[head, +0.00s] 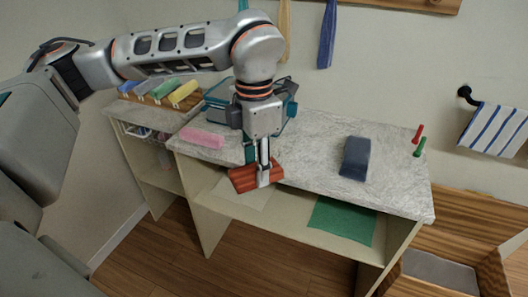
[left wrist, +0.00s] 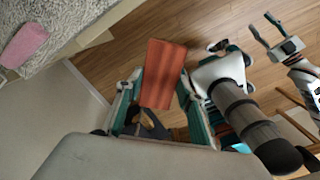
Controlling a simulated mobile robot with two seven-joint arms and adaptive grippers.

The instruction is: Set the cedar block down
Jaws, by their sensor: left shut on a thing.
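The cedar block (head: 244,181) is a reddish-brown wooden block. My left gripper (head: 264,174) is shut on it and holds it at the front edge of the marbled counter in the head view. In the left wrist view the block (left wrist: 163,70) sits between the fingers of the left gripper (left wrist: 158,98), with wood floor behind it. The counter (left wrist: 62,45) lies off to the upper left there. My right gripper (left wrist: 268,35) shows at the upper right of the left wrist view, with its fingers apart and nothing between them.
On the counter (head: 310,150) are a pink cloth (head: 202,138), a dark blue folded cloth (head: 355,158), and red (head: 418,133) and green (head: 420,147) pegs. The lower shelf has a pale mat (head: 240,192) and a green mat (head: 342,221). A wooden crate (head: 455,207) stands right.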

